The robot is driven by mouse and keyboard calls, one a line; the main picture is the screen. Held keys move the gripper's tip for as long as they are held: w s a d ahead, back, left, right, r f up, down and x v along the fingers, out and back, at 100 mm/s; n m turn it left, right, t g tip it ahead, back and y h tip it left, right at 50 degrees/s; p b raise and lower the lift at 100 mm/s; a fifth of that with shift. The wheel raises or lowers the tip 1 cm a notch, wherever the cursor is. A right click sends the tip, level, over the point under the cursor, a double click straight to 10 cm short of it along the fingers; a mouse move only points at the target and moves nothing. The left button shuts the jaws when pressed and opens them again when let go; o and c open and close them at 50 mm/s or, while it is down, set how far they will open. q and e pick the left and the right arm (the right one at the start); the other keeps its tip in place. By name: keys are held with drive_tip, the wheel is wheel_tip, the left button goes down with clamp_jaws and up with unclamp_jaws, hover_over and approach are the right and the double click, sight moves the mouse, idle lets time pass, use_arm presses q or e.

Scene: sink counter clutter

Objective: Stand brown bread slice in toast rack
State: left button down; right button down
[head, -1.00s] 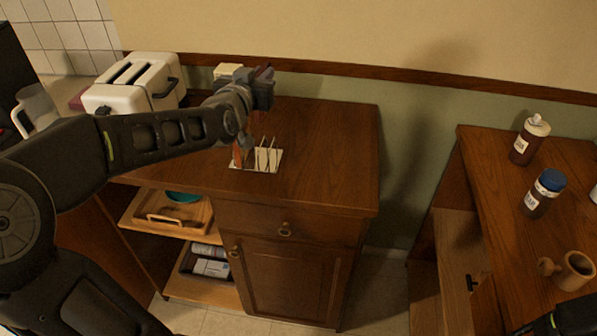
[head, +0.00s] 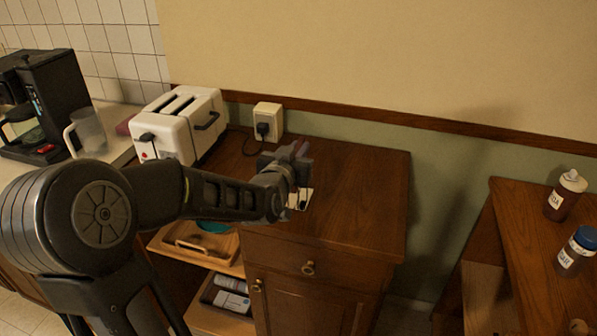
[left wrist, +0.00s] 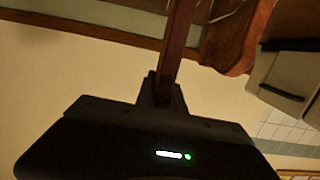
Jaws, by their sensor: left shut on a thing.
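My left gripper (head: 290,166) is over the small wooden counter, in front of the wall socket. In the left wrist view it is shut on a thin reddish-brown slab, seen edge-on, which I take for the brown bread slice (left wrist: 180,42). The toast rack (head: 303,197) is on the counter just below the gripper, mostly hidden by the gripper and arm; only a pale part shows. I cannot tell whether the slice touches the rack. In the left wrist view another brown shape (left wrist: 236,42) shows beside the slab. My right gripper is not in view.
A white toaster (head: 183,125) stands left of the gripper, by the socket (head: 267,118). A coffee maker (head: 45,105) and a clear jug (head: 88,132) are farther left. The counter's right part is clear. Two bottles (head: 566,195) (head: 577,250) stand on the right-hand table.

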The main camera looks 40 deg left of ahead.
use_arm(q)
drive_tip(key=shift+a+f, duration=0.1)
drive_tip(key=shift+f, duration=0.4)
drive_tip(key=shift+f, duration=1.85)
drive_tip(key=shift+f, duration=0.2)
drive_tip(key=c, duration=1.4)
unclamp_jaws()
drive_tip(key=shift+c, duration=0.2)
